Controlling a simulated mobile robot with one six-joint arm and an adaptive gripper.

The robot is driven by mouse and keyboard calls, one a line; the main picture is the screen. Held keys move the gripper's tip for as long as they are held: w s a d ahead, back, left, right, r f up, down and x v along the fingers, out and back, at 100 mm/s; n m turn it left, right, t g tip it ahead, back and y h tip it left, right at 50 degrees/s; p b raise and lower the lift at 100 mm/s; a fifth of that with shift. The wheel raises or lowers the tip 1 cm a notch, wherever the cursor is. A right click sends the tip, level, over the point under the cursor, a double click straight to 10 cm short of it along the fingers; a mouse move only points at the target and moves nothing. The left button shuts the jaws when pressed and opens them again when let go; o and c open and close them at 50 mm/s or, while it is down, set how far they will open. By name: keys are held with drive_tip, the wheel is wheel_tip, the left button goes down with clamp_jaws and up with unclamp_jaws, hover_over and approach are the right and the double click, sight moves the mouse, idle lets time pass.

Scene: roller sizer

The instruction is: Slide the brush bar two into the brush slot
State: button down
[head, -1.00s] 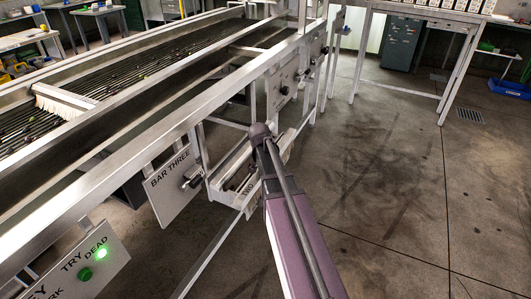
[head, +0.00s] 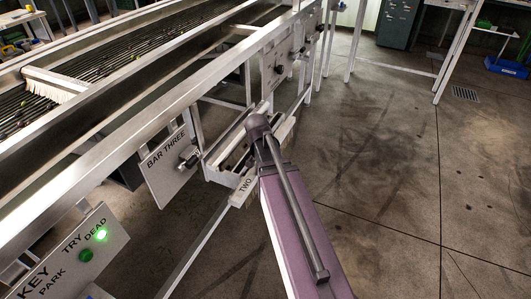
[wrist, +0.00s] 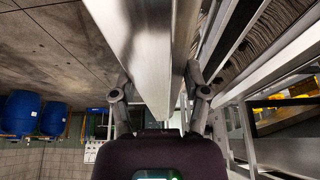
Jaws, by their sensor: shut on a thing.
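My gripper (wrist: 160,93) is shut, with a long silver metal bar, which I take to be brush bar two (wrist: 135,40), running up the wrist view from between its fingers. The far end of the bar and the contact points are hard to make out. A pale strip lettered TWO (head: 243,188) shows just left of my arm, beside an open metal frame (head: 212,172) under the side rail. I cannot tell which opening is the brush slot, or whether the bar touches it.
A plate lettered BAR THREE (head: 165,155) hangs left of my arm. A key panel (head: 62,250) with a lit green lamp is at lower left. Another brush bar (head: 55,83) lies across the rollers. The floor (head: 390,200) to the right is clear.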

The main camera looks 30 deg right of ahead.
drive_tip(key=shift+r, duration=0.1)
wheel_tip(320, 180, up, 32)
drive_tip(key=p, duration=3.2)
drive_tip(key=shift+r, duration=0.15)
